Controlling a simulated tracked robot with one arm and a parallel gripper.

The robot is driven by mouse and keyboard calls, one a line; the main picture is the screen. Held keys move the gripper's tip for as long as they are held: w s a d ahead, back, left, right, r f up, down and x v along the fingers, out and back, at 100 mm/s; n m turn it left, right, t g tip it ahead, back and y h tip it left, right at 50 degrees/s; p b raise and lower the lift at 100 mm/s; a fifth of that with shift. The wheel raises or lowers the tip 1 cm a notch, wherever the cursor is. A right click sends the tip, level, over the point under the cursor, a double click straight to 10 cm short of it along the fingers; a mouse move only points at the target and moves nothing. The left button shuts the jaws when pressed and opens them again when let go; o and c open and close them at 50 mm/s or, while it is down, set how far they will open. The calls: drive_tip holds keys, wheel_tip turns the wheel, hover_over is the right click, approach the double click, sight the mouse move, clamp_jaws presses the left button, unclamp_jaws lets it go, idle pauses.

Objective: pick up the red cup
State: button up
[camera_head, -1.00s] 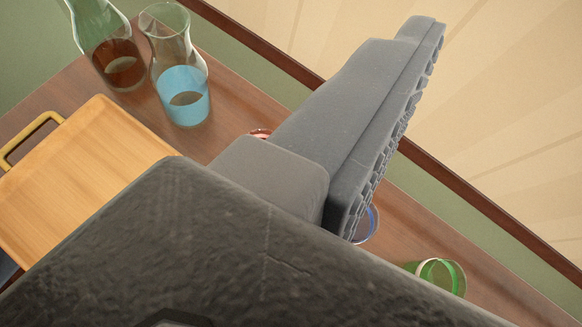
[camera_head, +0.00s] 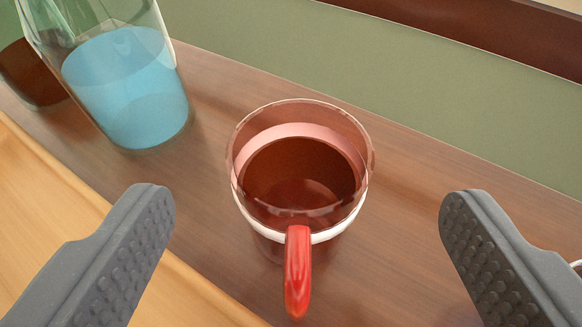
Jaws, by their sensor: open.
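The red cup (camera_head: 297,180) stands upright on the brown wooden surface (camera_head: 400,215) in the middle of the view. It has a clear upper wall, a white band, dark reddish-brown inside and a red handle (camera_head: 298,272) that points toward me. My gripper (camera_head: 305,215) is open, with one dark grey ridged finger at the lower left and the other at the lower right. The cup shows between and beyond the two fingers, with clear space on both sides. I see no finger touching it.
A glass vessel with blue contents (camera_head: 130,90) stands at the upper left, with a dark brown-filled vessel (camera_head: 28,75) beside it. A light wooden tray (camera_head: 50,190) lies along the left. A rim of something shows at the right edge. The surface right of the cup is bare.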

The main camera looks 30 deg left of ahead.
sight(300, 123)
drive_tip(key=shift+x, duration=0.95)
drive_tip(key=b+x, duration=0.1)
drive_tip(key=x, duration=0.4)
drive_tip(key=shift+s+a+f+b, duration=0.1)
drive_tip(key=shift+s+f+b, duration=0.05)
drive_tip(key=shift+f+b, duration=0.2)
drive_tip(key=shift+r, duration=0.15)
drive_tip(key=c, duration=1.2)
